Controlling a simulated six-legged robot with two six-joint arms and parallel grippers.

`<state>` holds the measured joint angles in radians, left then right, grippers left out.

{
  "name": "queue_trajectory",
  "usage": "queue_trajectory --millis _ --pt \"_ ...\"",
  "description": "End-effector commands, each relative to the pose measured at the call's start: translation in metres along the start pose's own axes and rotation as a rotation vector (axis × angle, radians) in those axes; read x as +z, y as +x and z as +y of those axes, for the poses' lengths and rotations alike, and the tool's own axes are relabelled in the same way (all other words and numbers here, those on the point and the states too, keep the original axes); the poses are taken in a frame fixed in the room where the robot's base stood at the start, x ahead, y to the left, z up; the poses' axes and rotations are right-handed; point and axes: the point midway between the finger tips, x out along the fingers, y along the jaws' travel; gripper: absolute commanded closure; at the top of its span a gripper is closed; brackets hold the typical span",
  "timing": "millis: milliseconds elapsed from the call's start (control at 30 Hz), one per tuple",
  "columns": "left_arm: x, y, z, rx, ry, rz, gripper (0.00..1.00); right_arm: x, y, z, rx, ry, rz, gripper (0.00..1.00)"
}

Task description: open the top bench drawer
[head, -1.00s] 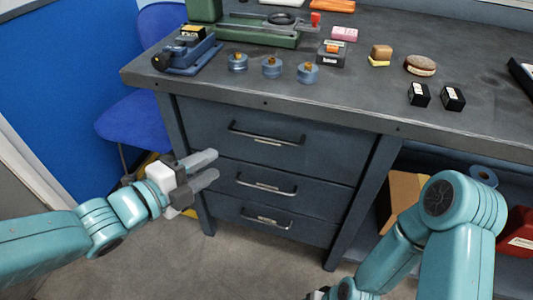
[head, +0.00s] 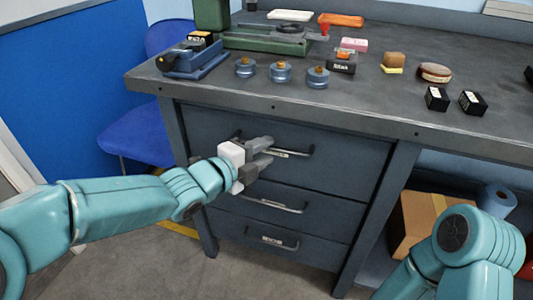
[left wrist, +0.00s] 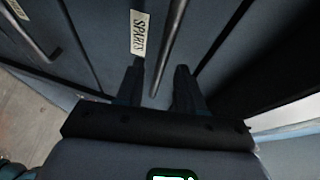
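The top bench drawer (head: 340,160) is dark blue-grey and looks closed, flush with the bench front. Its metal bar handle (head: 295,154) is partly hidden behind my left gripper (head: 272,151). In the left wrist view the handle (left wrist: 170,48) runs between the two fingertips of my open left gripper (left wrist: 159,70), beside a drawer label (left wrist: 139,33). Contact between the fingers and the bar cannot be made out. My right gripper is out of view; only my right arm shows at the lower right of the head view.
Two more drawers, a middle one with a handle (head: 275,205) and a bottom one with a handle (head: 272,243), lie below. The benchtop (head: 220,100) above holds blue weights, a green device and small boxes. A blue chair (head: 140,137) stands left; a cardboard box (head: 415,215) sits right.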

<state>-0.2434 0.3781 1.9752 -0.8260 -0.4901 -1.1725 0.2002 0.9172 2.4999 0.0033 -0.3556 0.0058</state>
Motion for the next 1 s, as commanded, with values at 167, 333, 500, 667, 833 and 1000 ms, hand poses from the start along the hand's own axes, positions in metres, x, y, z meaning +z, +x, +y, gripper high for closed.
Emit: queue_trajectory --millis 167,333,500,667,833,1000 --pt "-0.0009 0.0146 0.0001 0.000 0.000 0.002 0.62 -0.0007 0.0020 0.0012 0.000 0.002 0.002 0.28" --pt "-0.0005 0.0158 -0.0006 -0.001 0.000 0.001 0.62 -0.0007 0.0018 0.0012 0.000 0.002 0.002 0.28" --pt "-0.0001 0.0151 -0.0003 0.000 0.000 0.000 0.82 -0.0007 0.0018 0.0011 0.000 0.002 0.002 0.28" --pt "-0.0001 0.0149 -0.0004 -0.001 0.000 0.000 1.00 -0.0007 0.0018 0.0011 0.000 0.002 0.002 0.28" --pt "0.0001 0.0149 -0.0004 -0.001 0.000 0.000 1.00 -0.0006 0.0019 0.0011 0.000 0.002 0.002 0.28" --pt "0.0004 0.0140 0.0001 0.000 0.000 0.000 1.00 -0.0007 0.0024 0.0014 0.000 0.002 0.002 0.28"
